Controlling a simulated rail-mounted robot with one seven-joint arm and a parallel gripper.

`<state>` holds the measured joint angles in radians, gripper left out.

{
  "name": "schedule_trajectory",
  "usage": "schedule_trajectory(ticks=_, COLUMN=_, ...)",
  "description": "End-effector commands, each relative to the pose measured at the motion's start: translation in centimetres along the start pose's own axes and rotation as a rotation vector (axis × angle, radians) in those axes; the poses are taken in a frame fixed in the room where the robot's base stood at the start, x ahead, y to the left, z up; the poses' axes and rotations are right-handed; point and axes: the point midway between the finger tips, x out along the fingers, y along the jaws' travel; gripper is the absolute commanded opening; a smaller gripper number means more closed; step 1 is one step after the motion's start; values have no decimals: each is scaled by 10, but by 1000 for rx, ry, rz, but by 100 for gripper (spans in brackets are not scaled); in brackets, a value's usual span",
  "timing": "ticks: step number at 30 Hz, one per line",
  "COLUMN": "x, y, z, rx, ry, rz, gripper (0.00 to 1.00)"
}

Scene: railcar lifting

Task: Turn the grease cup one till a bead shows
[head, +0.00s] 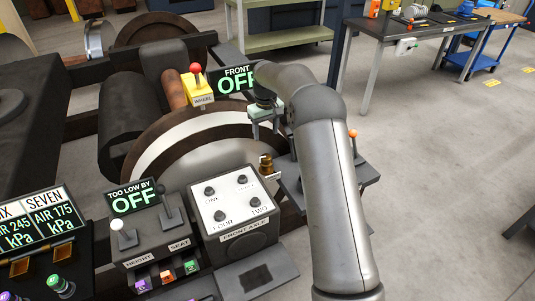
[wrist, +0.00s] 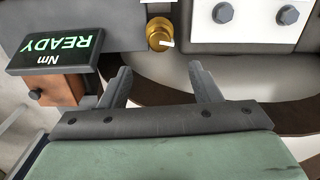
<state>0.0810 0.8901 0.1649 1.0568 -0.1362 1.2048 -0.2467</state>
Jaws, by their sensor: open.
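A brass grease cup (head: 266,165) stands beside the right edge of the white-topped front axle box (head: 236,202) in the head view. In the wrist view the brass cup (wrist: 159,33) is at top centre, with a small pale mark on its edge. I cannot read a number on it. My gripper (head: 265,128) hangs above and behind the cup in the head view. In the wrist view its two fingers (wrist: 162,84) are spread, with nothing between them. The cup lies beyond the fingertips, roughly in line with the gap, and apart from them.
The front axle box has several dark bolts labelled with number words. A yellow block with a red-knobbed lever (head: 196,84) stands by the wheel (head: 190,140). A FRONT OFF display (head: 234,79) is behind my gripper. A READY Nm display (wrist: 57,50) is left in the wrist view.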

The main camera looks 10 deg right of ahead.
Motion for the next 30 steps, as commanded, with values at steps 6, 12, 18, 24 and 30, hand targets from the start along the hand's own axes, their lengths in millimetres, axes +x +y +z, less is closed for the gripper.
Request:
schedule_trajectory(ticks=6, x=49, y=0, z=1, rx=0, ry=-4, rz=-1, gripper=57)
schedule_trajectory(ticks=12, x=87, y=0, z=1, rx=0, ry=-3, rz=-1, gripper=57)
schedule_trajectory(ticks=18, x=109, y=0, z=0, rx=1, ry=0, rz=0, gripper=57)
schedule_trajectory(ticks=24, x=114, y=0, z=0, rx=2, ry=1, rz=1, gripper=57)
schedule_trajectory(ticks=30, x=114, y=0, z=0, rx=1, ry=1, rz=1, gripper=49)
